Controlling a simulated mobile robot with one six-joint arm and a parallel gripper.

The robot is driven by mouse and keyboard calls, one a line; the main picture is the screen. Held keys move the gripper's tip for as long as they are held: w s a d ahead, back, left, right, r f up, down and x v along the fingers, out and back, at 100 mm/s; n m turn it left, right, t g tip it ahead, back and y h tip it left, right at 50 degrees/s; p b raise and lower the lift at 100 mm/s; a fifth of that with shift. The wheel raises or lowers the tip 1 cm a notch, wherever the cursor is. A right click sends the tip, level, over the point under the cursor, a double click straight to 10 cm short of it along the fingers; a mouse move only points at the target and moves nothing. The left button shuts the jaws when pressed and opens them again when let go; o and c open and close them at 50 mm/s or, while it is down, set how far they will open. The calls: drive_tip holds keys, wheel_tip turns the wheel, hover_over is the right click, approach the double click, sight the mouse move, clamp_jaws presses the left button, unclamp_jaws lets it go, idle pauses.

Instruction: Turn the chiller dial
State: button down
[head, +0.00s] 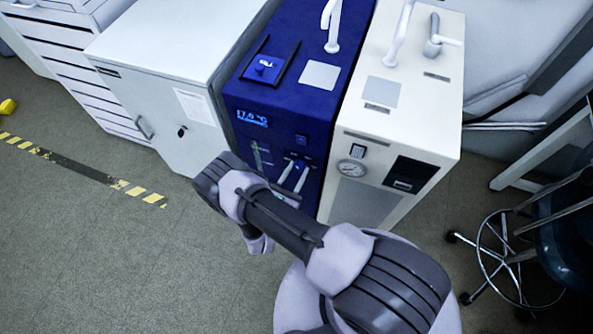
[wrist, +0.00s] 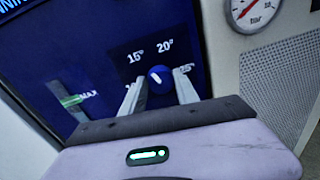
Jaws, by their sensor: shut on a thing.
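The blue chiller (head: 280,60) stands in the middle of the head view, with a lit display (head: 252,118) that seems to read about 17 °C. Its dial (wrist: 160,74) is a round blue knob with a white mark, below the printed 15° and 20° in the wrist view. A further number to the right is partly hidden by a finger. My gripper (wrist: 158,90) has one finger on each side of the dial and is shut on it. In the head view my gripper (head: 294,173) reaches the lower front panel. The dial's lower part is hidden.
A cream unit (head: 407,100) with a pressure gauge (head: 351,169) stands close on the right. A white cabinet (head: 150,120) stands on the left. A green-marked level strip (wrist: 70,101) lies left of the dial. A stool (head: 510,260) stands at right.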

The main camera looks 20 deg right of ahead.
drive_tip(key=m+p, duration=0.1)
drive_tip(key=m, duration=0.4)
drive_tip(key=shift+r+y, duration=0.1)
drive_tip(key=shift+y, duration=0.2)
drive_tip(key=m+p, duration=0.1)
drive_tip(key=m, duration=0.3)
drive_tip(key=shift+s+d+m+y+p, duration=0.1)
drive_tip(key=shift+m+y+p, duration=0.2)
drive_tip(key=shift+y, duration=0.1)
drive_tip(key=c, duration=0.9)
unclamp_jaws()
drive_tip(key=p+v, duration=0.3)
drive_tip(key=v, duration=1.4)
drive_tip(key=shift+s+p, duration=0.2)
drive_tip(key=shift+p, duration=0.2)
